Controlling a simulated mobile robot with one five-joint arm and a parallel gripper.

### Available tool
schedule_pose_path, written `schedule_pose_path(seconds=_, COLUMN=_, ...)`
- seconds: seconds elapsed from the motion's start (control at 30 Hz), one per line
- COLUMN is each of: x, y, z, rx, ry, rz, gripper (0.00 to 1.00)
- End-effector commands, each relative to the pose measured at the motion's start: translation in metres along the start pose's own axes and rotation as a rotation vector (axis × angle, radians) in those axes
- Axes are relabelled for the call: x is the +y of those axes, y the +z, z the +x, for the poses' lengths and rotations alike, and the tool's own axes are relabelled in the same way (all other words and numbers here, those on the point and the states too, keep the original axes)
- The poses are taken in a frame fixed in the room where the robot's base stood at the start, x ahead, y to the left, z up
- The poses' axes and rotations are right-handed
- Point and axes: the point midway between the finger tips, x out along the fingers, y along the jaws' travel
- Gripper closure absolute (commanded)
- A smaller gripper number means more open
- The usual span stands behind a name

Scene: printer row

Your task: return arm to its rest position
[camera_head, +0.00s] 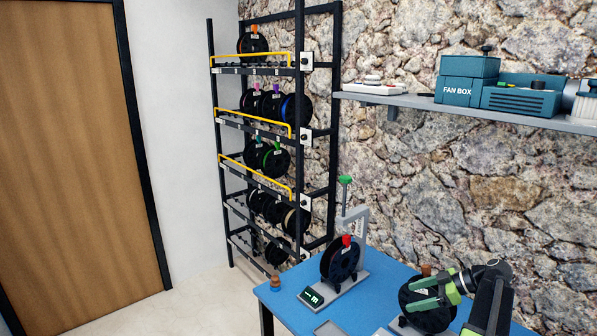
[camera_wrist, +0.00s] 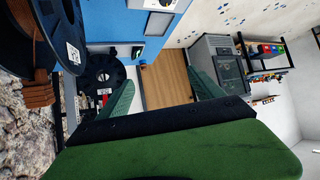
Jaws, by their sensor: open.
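My gripper (camera_head: 413,293) is at the lower right of the head view, at the end of my dark arm. Its green fingers are apart and appear in front of a black spool (camera_head: 428,319) on the blue table (camera_head: 386,270). In the wrist view my gripper (camera_wrist: 162,97) shows two green fingers wide apart with nothing between them. A black spool (camera_wrist: 68,32) is close at the upper left there, and another spool (camera_wrist: 101,72) lies beyond the left finger. I cannot tell the exact gap between gripper and spool.
A second spool (camera_head: 341,259) stands on a scale (camera_head: 325,293) on the table. A spool rack (camera_head: 271,127) stands behind. A wall shelf (camera_head: 482,113) carries a fan box (camera_head: 458,90). A wooden door (camera_head: 73,144) is at left. The wrist view shows a grey printer-like cabinet (camera_wrist: 216,62).

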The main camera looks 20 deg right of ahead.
Motion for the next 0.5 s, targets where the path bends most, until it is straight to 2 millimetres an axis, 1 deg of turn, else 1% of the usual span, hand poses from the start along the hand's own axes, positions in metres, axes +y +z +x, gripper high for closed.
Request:
schedule_pose_path(seconds=0.03, x=-0.011, y=-0.027, z=0.043, rx=-0.017, ry=-0.064, rz=-0.043, gripper=0.24)
schedule_pose_path(seconds=0.07, x=-0.018, y=-0.04, z=0.065, rx=-0.031, ry=-0.098, rz=-0.065, gripper=0.24)
schedule_pose_path(seconds=0.1, x=-0.028, y=-0.057, z=0.095, rx=-0.051, ry=-0.143, rz=-0.091, gripper=0.24)
schedule_pose_path(seconds=0.17, x=-0.049, y=-0.08, z=0.138, rx=-0.088, ry=-0.209, rz=-0.121, gripper=0.24)
schedule_pose_path(seconds=0.2, x=-0.064, y=-0.095, z=0.166, rx=-0.118, ry=-0.251, rz=-0.134, gripper=0.24)
schedule_pose_path(seconds=0.27, x=-0.092, y=-0.114, z=0.207, rx=-0.171, ry=-0.31, rz=-0.147, gripper=0.24)
schedule_pose_path(seconds=0.3, x=-0.113, y=-0.126, z=0.233, rx=-0.213, ry=-0.345, rz=-0.151, gripper=0.24)
schedule_pose_path(seconds=0.37, x=-0.146, y=-0.142, z=0.27, rx=-0.283, ry=-0.389, rz=-0.151, gripper=0.24)
schedule_pose_path(seconds=0.4, x=-0.17, y=-0.15, z=0.291, rx=-0.335, ry=-0.412, rz=-0.145, gripper=0.24)
schedule_pose_path(seconds=0.47, x=-0.202, y=-0.158, z=0.317, rx=-0.412, ry=-0.43, rz=-0.131, gripper=0.24)
schedule_pose_path(seconds=0.5, x=-0.221, y=-0.162, z=0.331, rx=-0.462, ry=-0.433, rz=-0.12, gripper=0.24)
